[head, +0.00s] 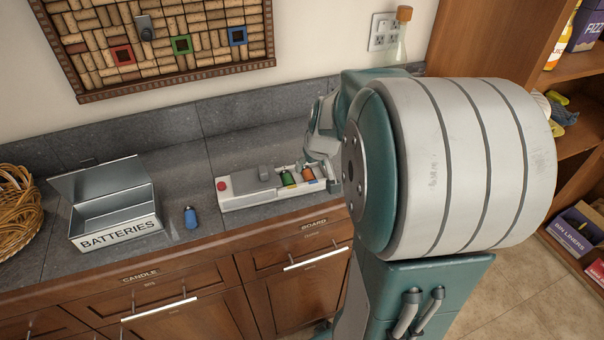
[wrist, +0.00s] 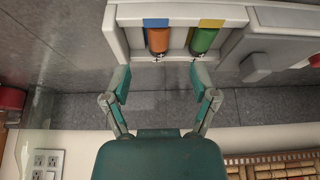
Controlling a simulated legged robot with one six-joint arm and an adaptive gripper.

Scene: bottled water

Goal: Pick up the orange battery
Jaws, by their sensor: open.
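The orange battery (head: 308,174) stands in a slot of the white charger box (head: 240,201) on the counter. In the wrist view the orange battery (wrist: 158,40) sits in the slot under a blue mark, beside the green battery (wrist: 203,40) under a yellow mark. The green battery (head: 287,178) is left of the orange one in the head view. My gripper (wrist: 160,80) is open and empty, its fingers apart just short of the two slots. In the head view my arm hides part of the gripper and the charger's right end.
A blue battery (head: 190,217) stands alone on the counter next to an open metal box (head: 128,212) labelled BATTERIES. A wicker basket (head: 18,212) is at far left. A glass bottle with a cork (head: 403,30) stands by the wall behind my arm. Shelves (head: 560,75) are at right.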

